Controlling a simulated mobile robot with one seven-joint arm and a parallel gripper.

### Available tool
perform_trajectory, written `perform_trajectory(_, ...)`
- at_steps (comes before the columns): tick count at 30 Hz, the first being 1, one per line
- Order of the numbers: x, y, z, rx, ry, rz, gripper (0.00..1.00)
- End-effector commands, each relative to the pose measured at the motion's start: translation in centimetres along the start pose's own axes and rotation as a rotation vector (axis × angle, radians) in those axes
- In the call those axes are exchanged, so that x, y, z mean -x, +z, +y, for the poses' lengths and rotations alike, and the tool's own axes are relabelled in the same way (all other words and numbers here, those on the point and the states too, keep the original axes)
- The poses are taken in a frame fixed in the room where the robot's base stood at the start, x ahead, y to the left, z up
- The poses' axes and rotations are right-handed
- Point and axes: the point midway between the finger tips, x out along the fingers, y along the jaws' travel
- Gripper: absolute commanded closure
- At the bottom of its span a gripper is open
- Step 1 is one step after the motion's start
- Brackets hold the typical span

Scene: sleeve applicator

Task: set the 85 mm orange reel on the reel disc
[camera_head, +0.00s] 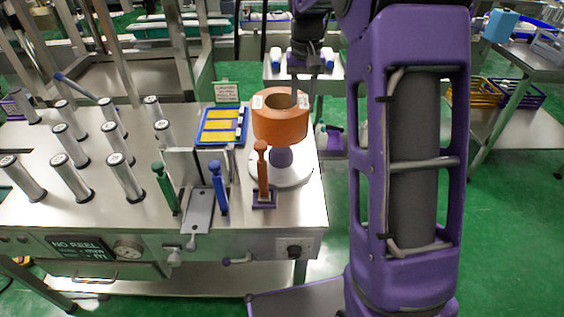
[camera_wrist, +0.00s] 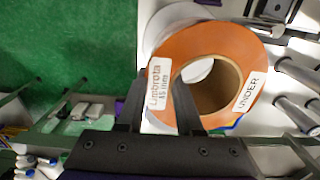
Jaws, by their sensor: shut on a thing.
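The orange reel (camera_head: 281,125) is held up over the pale round reel disc (camera_head: 296,179) at the table's right end. The disc's dark purple hub (camera_head: 282,158) shows below the reel's underside, so the reel sits higher than the disc. Whether the bore lines up with the hub is unclear. My gripper (camera_head: 294,92) is shut on the reel's wall from above. In the wrist view my gripper (camera_wrist: 160,105) has one finger outside and one at the bore of the reel (camera_wrist: 228,50). Labels there read "Umbrota 85 mm" and "UNDER". Part of the disc (camera_wrist: 172,18) shows behind it.
An orange-handled post (camera_head: 262,175) stands just in front of the disc. Green (camera_head: 165,187) and blue (camera_head: 220,188) handles flank a metal plate to the left. Several steel posts (camera_head: 70,177) fill the table's left.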

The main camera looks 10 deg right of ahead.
Motion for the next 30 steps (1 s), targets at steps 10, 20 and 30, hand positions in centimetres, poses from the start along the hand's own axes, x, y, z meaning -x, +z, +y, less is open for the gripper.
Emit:
perform_trajectory(10, -4.5, -0.1, 0.0, 0.0, -0.001, 0.003, 1.0)
perform_trajectory(20, -7.9, 0.0, 0.0, 0.0, -0.001, 0.002, 1.0)
perform_trajectory(30, -10.1, -0.1, 0.0, 0.0, -0.001, 0.005, 1.0)
